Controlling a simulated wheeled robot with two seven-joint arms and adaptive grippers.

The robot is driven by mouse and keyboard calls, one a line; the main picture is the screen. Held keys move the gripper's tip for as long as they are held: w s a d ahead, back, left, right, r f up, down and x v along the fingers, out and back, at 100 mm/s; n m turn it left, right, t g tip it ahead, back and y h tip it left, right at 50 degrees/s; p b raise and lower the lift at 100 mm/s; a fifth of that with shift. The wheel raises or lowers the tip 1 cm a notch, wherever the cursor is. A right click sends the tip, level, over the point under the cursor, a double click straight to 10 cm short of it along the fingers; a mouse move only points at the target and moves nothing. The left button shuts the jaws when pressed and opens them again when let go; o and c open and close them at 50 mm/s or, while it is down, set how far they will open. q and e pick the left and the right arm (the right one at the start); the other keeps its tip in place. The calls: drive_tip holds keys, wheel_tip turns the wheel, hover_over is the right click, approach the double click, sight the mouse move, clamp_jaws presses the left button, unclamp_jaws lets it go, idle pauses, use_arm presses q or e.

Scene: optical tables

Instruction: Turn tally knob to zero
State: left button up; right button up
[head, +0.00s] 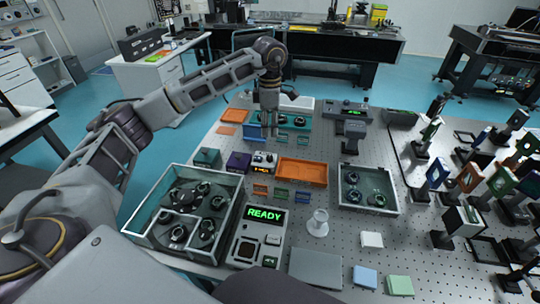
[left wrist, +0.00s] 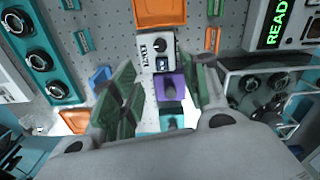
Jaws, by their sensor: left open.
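A small white box (head: 263,157) with dark knobs and a lit orange display stands on the optical table, left of an orange tray. In the left wrist view the white box (left wrist: 158,42) shows a digit display (left wrist: 145,50) with a dark round knob (left wrist: 168,46) beside it. The digits are too small to read surely. My left gripper (head: 269,131) is open and empty, pointing down above the table beyond the box in the head view. In the left wrist view its spread fingers (left wrist: 163,82) frame the area by the box. My right gripper is out of view.
A purple box (head: 238,162) stands beside the white box, with a teal box (head: 207,157) farther left. An orange tray (head: 302,172) is close on the right. A READY device (head: 263,215) and a glass-walled bin (head: 151,204) stand nearer. Optics mounts crowd the right.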

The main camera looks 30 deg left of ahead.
sight(270, 157)
use_arm(q)
drive_tip(key=shift+f+p, duration=0.3)
drive_tip(key=shift+f, duration=6.4)
drive_tip(key=shift+c, duration=0.3)
clamp_jaws()
